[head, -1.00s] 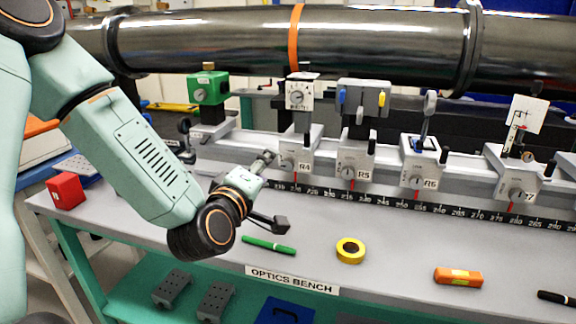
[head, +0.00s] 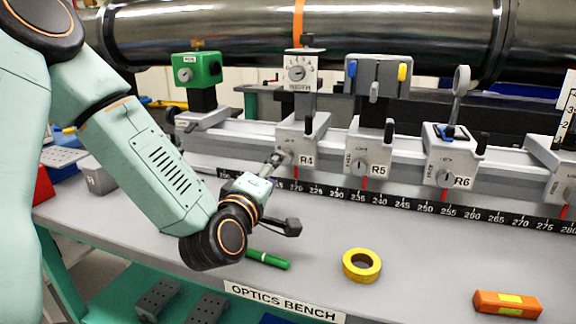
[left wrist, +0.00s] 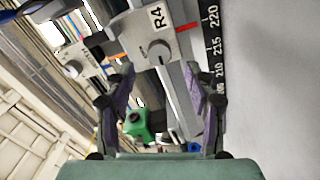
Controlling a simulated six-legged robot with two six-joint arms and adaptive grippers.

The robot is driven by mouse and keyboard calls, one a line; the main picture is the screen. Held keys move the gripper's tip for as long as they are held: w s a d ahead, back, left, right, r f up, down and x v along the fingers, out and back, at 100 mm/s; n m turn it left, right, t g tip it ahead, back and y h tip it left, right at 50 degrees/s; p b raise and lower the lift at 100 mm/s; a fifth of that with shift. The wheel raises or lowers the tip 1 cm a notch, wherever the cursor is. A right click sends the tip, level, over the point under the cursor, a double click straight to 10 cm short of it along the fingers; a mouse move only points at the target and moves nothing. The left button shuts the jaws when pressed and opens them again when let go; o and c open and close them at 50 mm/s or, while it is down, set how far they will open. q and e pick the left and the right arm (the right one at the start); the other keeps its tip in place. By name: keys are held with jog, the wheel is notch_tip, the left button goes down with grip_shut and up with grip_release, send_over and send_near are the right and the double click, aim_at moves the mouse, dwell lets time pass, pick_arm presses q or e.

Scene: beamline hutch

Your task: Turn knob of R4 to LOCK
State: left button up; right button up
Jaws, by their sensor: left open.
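The R4 carriage (head: 303,142) stands on the rail in the head view, with its label and a red pointer at the scale. My left gripper (head: 277,158) is at its lower left front and partly covers its knob. In the left wrist view the R4 knob (left wrist: 158,50), a round grey knob on the pale plate (left wrist: 140,32), lies just beyond and between the fingertips. My left gripper's fingers (left wrist: 159,72) are spread, with nothing between them; contact with the knob cannot be told. The knob's lettering is too small to read. My right gripper is not in view.
Carriages R5 (head: 369,150) and R6 (head: 452,157) stand to the right on the rail. A green box (head: 197,70) stands left of R4. A green marker (head: 268,260), yellow tape roll (head: 362,265) and orange block (head: 507,303) lie on the bench.

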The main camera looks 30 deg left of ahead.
pick_arm(q)
jog(key=b+x, duration=0.1)
jog(key=x, duration=0.6)
jog(key=shift+w+b, duration=0.2)
jog(key=shift+b, duration=0.2)
jog(key=shift+s+a+r, duration=0.1)
jog(key=shift+s+a, duration=0.05)
jog(key=c, duration=0.3)
grip_shut()
